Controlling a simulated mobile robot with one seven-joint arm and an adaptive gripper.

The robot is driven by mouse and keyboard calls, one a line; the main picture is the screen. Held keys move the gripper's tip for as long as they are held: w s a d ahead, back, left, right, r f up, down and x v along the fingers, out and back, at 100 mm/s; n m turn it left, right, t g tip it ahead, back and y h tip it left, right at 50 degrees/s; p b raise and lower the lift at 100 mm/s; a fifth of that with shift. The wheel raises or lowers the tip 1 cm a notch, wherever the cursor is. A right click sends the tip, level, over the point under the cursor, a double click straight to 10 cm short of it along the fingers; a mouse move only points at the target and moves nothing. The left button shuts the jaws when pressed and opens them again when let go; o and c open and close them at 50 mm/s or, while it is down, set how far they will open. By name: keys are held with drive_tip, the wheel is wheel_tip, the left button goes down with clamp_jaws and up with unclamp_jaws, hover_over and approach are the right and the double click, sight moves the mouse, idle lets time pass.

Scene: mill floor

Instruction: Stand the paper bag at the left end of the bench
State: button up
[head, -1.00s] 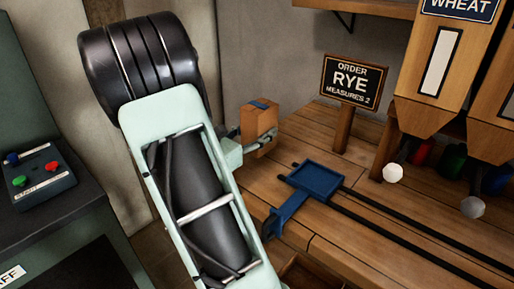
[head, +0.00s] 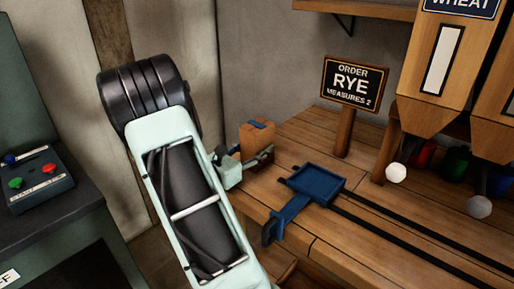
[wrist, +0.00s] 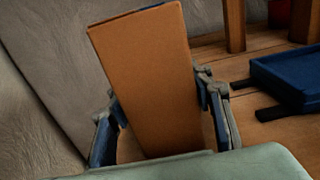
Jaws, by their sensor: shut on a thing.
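The brown paper bag (head: 257,137), with a blue mark on its top, is at the left end of the wooden bench (head: 290,225). My gripper (head: 243,165) is shut on it from the near side. In the wrist view the bag (wrist: 152,85) stands between the two fingers of my gripper (wrist: 160,122), tilted a little in the picture. Its lower part is partly hidden by my gripper, so I cannot tell whether its base touches the bench.
A blue tray (head: 316,183) with a blue handle sits on dark rails right of the bag. The RYE order sign (head: 353,82) stands behind it. Wooden hoppers (head: 440,75) are at the right. A control box (head: 38,179) is on a dark cabinet at the left.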

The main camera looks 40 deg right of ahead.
drive_tip(key=o, duration=1.5)
drive_tip(key=shift+r, duration=0.1)
drive_tip(key=a, duration=0.8)
drive_tip(key=s+a+p, duration=0.1)
drive_tip(key=a, duration=0.3)
drive_tip(key=shift+s, duration=0.1)
